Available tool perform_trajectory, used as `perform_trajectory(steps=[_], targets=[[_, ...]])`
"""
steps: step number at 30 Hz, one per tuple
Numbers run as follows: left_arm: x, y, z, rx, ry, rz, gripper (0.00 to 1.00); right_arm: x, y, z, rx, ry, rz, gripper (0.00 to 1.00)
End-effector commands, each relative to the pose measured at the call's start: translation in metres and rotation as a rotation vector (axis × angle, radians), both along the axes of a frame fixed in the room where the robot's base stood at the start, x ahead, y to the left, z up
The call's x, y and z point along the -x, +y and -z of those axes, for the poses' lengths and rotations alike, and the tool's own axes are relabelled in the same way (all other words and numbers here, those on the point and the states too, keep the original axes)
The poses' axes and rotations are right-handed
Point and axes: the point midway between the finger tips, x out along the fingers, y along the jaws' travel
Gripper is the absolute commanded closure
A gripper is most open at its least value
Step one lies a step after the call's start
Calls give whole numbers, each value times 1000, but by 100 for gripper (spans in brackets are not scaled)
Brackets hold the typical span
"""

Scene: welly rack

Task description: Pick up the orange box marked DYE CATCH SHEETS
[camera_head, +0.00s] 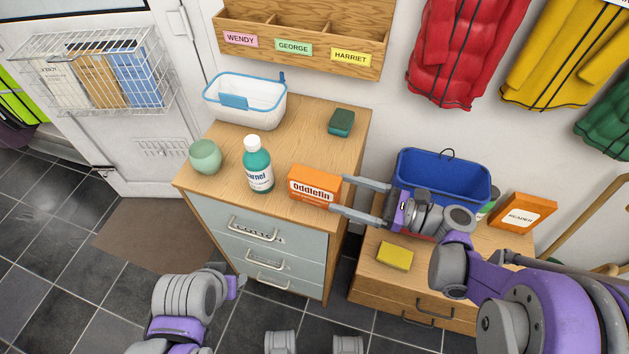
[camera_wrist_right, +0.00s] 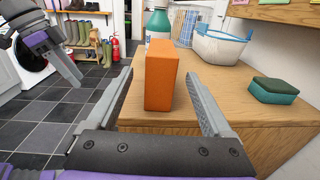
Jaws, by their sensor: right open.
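An orange box (camera_head: 314,186) stands upright near the front right edge of the tall dresser top (camera_head: 300,135). Its large print reads "Oddlefin"; any smaller print is too small to read. My right gripper (camera_head: 341,194) comes in from the right and is open, its fingertips at the box's right end. In the right wrist view the box (camera_wrist_right: 163,78) stands centred between the open fingers, with a gap on each side. My left gripper (camera_head: 238,287) is low in front of the dresser, partly hidden by its arm; I cannot tell its opening.
A green jar (camera_head: 205,157), white basket (camera_head: 245,103) and sponge (camera_head: 341,122) share the top. A lower cabinet holds a blue bin (camera_head: 440,175), yellow sponge (camera_head: 395,256) and another orange box (camera_head: 523,212).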

Motion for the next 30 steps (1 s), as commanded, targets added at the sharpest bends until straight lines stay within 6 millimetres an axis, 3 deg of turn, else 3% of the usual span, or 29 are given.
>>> perform_trajectory(steps=[18, 26, 27, 30], targets=[[0, 0, 3, 0, 1, 0, 50, -25, 68, 8, 3, -1, -2, 15], [0, 0, 3, 0, 1, 0, 50, -27, 71, 8, 4, -1, 0, 15], [0, 0, 3, 0, 1, 0, 50, -27, 71, 8, 4, -1, 0, 17], [0, 0, 3, 0, 1, 0, 50, -27, 71, 8, 4, -1, 0, 35]])
